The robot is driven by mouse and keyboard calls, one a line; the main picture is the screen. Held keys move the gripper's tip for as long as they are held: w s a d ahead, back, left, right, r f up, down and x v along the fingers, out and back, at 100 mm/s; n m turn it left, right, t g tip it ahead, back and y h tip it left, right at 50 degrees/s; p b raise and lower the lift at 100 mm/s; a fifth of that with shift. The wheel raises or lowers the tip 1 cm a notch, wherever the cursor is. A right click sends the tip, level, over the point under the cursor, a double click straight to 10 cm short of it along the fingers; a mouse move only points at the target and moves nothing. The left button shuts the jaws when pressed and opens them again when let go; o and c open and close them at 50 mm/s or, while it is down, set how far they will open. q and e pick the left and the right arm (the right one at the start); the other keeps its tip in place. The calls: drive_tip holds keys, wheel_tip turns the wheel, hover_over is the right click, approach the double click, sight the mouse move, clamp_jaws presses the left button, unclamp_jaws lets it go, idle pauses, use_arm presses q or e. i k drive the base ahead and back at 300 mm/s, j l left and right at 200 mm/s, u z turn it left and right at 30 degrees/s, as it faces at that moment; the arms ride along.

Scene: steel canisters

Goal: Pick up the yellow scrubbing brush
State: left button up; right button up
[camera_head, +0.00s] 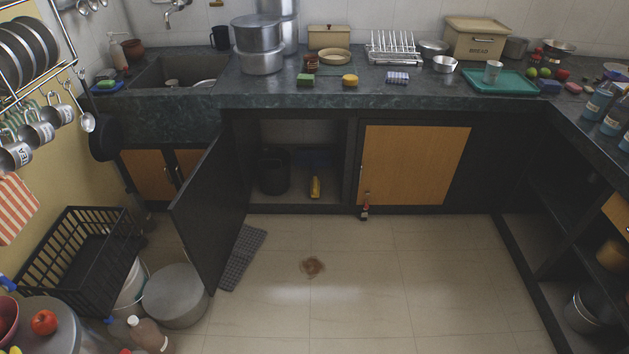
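A long yellow object (315,188), which looks like the scrubbing brush, stands or leans on the floor of the open cabinet under the counter. It is small in the picture, so its bristles cannot be made out. A smaller rounded yellow item (350,80) lies on the counter's front edge; it may be a sponge or a brush. Neither of my grippers is in view.
The cabinet's dark door (211,210) is swung open to the left. A dark bin (273,171) stands inside, left of the yellow object. A red-capped bottle (365,206) stands before the closed wooden door (415,165). A brown stain (312,266) marks the otherwise clear middle floor.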

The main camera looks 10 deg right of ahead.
sight(314, 183)
drive_tip(key=i+l+u, duration=0.45)
drive_tip(key=i+l, duration=1)
